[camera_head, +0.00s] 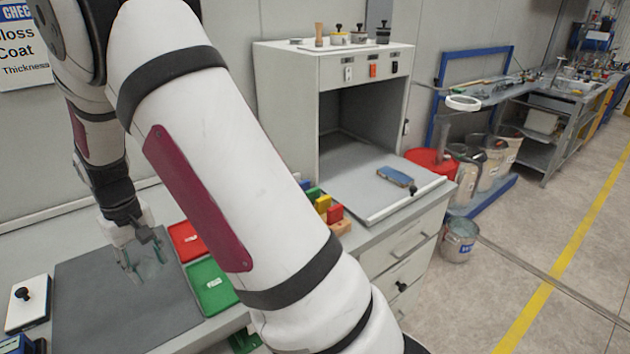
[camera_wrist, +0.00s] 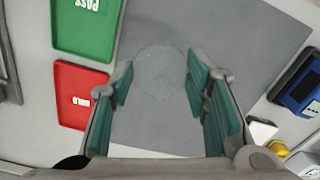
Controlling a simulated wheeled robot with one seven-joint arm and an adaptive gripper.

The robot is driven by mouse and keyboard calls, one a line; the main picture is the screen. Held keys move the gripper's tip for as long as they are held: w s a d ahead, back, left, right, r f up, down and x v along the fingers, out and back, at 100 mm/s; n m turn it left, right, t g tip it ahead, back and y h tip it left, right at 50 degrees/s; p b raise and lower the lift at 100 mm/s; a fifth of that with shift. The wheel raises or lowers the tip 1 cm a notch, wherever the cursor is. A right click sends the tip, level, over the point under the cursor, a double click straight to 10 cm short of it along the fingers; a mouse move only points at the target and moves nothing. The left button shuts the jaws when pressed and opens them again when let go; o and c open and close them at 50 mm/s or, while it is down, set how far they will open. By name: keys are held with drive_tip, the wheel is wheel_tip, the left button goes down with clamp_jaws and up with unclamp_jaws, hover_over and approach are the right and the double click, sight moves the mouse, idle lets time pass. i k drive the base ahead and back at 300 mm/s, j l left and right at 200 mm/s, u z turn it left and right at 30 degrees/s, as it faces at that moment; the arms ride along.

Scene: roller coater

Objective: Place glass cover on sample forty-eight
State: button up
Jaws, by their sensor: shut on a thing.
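My gripper (camera_head: 142,262) is above the grey mat (camera_head: 85,290) at the lower left of the head view. In the wrist view its green-padded fingers (camera_wrist: 160,82) are shut on a clear, round glass cover (camera_wrist: 160,70). The cover spans the gap between the fingertips, with the grey mat (camera_wrist: 240,35) visible through it. In the head view the glass is faint, and its exact height above the mat is hard to judge. I cannot make out a label that marks sample forty-eight in either view.
A red tray (camera_head: 186,240) marked HOLD and a green tray (camera_head: 211,286) marked PASS lie beside the mat. A white plate with a black knob (camera_head: 24,295) is left of it. A blue device (camera_wrist: 300,88) stands beside the mat. An open cabinet (camera_head: 285,90) stands behind.

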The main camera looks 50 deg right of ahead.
sight(395, 175)
drive_tip(key=k+l, duration=0.5)
drive_tip(key=l, duration=0.2)
drive_tip(key=k+l+z, duration=0.1)
drive_tip(key=l, duration=0.3)
drive_tip(key=k+l, duration=0.35)
